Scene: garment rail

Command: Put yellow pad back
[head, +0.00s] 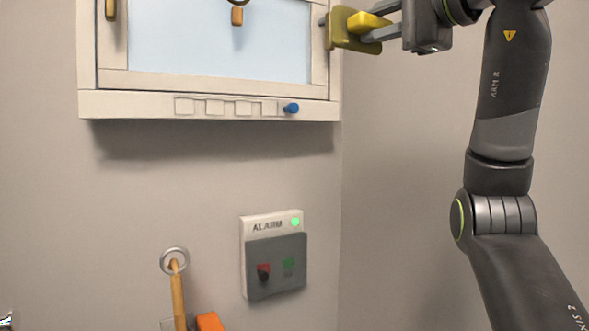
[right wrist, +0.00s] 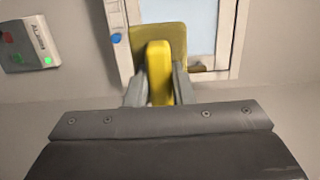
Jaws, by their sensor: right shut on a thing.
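The yellow pad (head: 343,28) is a flat olive-yellow plate with a brighter yellow handle (head: 369,22). It is at the right edge of the framed window at the top of the head view. My right gripper (head: 385,28) is shut on the handle. In the right wrist view the pad (right wrist: 172,38) covers part of the window frame, and the handle (right wrist: 159,75) stands between my two fingers (right wrist: 160,88). I cannot tell whether the pad touches the frame. My left gripper is not in view.
The white-framed window (head: 210,103) has a blue knob (head: 291,108) on its lower ledge. An alarm box (head: 273,255) with a green light is on the wall below. A wooden handle with a metal ring (head: 175,262) stands at lower left. The wall between is clear.

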